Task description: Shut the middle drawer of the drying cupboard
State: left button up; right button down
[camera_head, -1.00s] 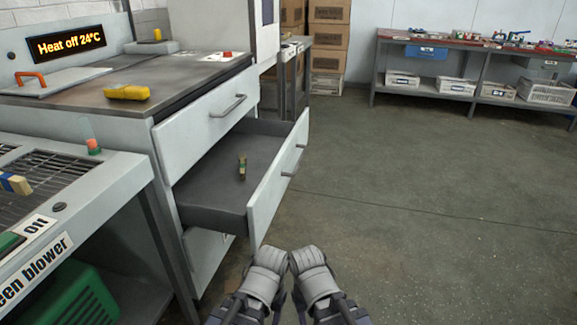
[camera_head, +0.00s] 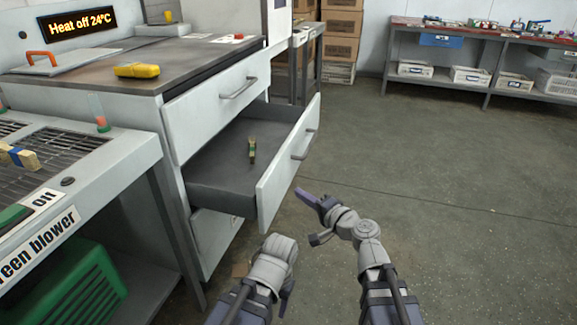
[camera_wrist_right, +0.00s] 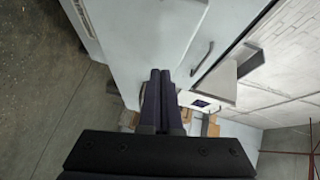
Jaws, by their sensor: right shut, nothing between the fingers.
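The drying cupboard (camera_head: 150,88) is grey with a dark top. Its middle drawer (camera_head: 284,172) stands pulled out, with its pale front and bar handle (camera_head: 304,144) facing right. A small brown and green bundle (camera_head: 252,150) is inside on the dark drawer floor. My right gripper (camera_head: 308,197) is shut and empty, just in front of the drawer front's lower edge; I cannot tell if they touch. Its closed fingers show in the right wrist view (camera_wrist_right: 158,88), pointing towards pale panels. My left gripper (camera_head: 287,292) is low, below the drawer; its fingers are mostly hidden.
The top drawer (camera_head: 205,112) is shut. A screen blower table (camera_head: 110,165) stands at the left with a green box (camera_head: 75,290) beneath. A yellow tool (camera_head: 137,70) lies on the cupboard top. A workbench (camera_head: 470,40) is far right; the floor (camera_head: 440,150) between is open.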

jog(key=w+d+r+m+t+h, duration=0.1)
jog(key=w+d+r+m+t, duration=0.2)
jog(key=d+m, duration=0.15)
send_near(282, 156)
jog(key=w, duration=0.4)
jog(key=shift+w+a+r+n, duration=0.1)
jog(key=shift+w+a+n, duration=0.1)
jog(key=shift+a, duration=0.3)
jog(key=shift+w+a+n, duration=0.15)
jog(key=shift+w+a, duration=0.1)
jog(key=shift+a, duration=0.25)
pick_arm(q)
jog(key=shift+f, duration=0.15)
pick_arm(e)
jog(key=shift+a, duration=0.5)
pick_arm(q)
jog(key=shift+a, duration=0.1)
pick_arm(e)
jog(key=shift+w+a, duration=0.1)
